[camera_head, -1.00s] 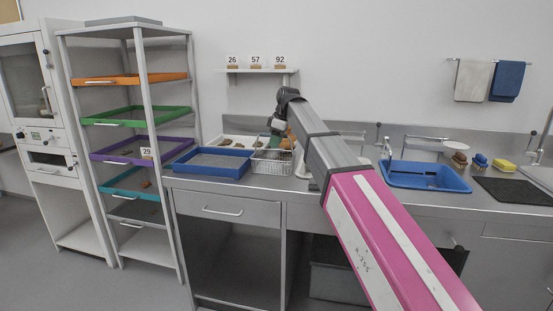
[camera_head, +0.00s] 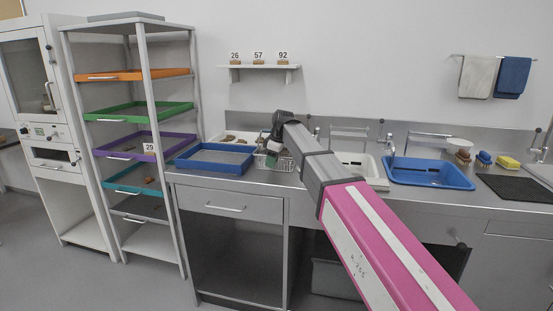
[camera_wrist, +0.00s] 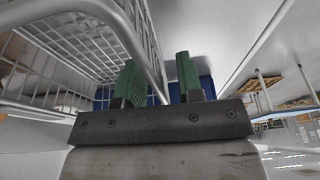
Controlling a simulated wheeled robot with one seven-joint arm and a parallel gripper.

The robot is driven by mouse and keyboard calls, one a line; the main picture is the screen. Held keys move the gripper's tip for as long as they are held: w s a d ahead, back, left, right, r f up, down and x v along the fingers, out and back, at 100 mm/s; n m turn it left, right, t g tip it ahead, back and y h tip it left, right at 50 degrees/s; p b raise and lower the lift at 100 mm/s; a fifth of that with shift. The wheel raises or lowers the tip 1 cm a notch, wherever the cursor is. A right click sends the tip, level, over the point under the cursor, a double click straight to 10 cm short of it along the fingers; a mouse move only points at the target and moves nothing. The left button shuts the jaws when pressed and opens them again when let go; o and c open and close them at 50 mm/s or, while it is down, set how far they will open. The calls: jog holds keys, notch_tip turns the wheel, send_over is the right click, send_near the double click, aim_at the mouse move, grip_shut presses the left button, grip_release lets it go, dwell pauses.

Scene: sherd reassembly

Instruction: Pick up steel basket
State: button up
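The steel wire basket (camera_head: 286,164) stands on the counter just right of the blue tray, partly hidden behind my arm. In the wrist view its wire wall and thick rim (camera_wrist: 75,12) fill the left side, close to my fingers. My gripper (camera_wrist: 160,80) has two green fingers standing apart, pointing down at the basket. The rim wire runs past the left finger into the gap between the fingers. I cannot tell whether either finger touches it. In the head view the gripper (camera_head: 272,147) is at the basket's top edge.
A blue tray (camera_head: 214,168) lies left of the basket. A pale tray with sherds (camera_head: 232,136) lies behind it. A blue basin (camera_head: 428,174) is to the right. A rack with coloured trays (camera_head: 140,110) stands at the left. A shelf with number cards (camera_head: 258,67) hangs above.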

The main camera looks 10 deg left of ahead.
jog(key=shift+f, duration=0.1)
grip_shut()
